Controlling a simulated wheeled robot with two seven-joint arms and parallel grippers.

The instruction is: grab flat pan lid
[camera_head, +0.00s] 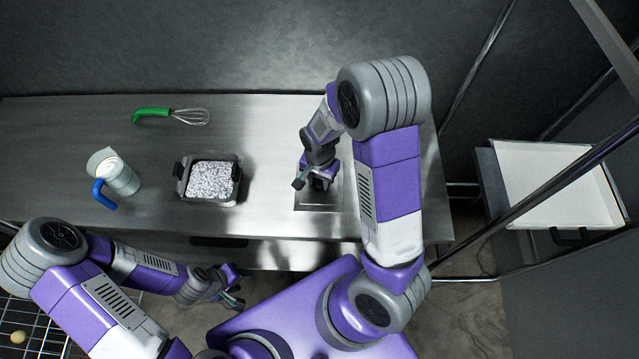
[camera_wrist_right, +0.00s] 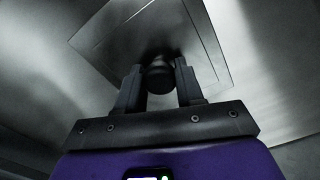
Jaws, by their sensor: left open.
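The flat pan lid (camera_head: 306,202) is a square metal plate lying on the counter, partly hidden under my right gripper in the head view. In the right wrist view, the lid (camera_wrist_right: 125,28) shows with a round black knob (camera_wrist_right: 158,79) at its centre. My right gripper (camera_head: 318,184) is above the lid. Its two fingers (camera_wrist_right: 158,72) stand on either side of the knob, with little or no visible gap; firm contact cannot be made out. My left gripper (camera_head: 238,293) is open and empty, low in front of the counter edge.
A dark-handled square pan (camera_head: 239,172) with white contents stands left of the lid. Further left are a blue-handled jug (camera_head: 122,178) and a green-handled whisk (camera_head: 160,114). A white tray (camera_head: 540,170) is beyond the counter's right end. The counter's back middle is clear.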

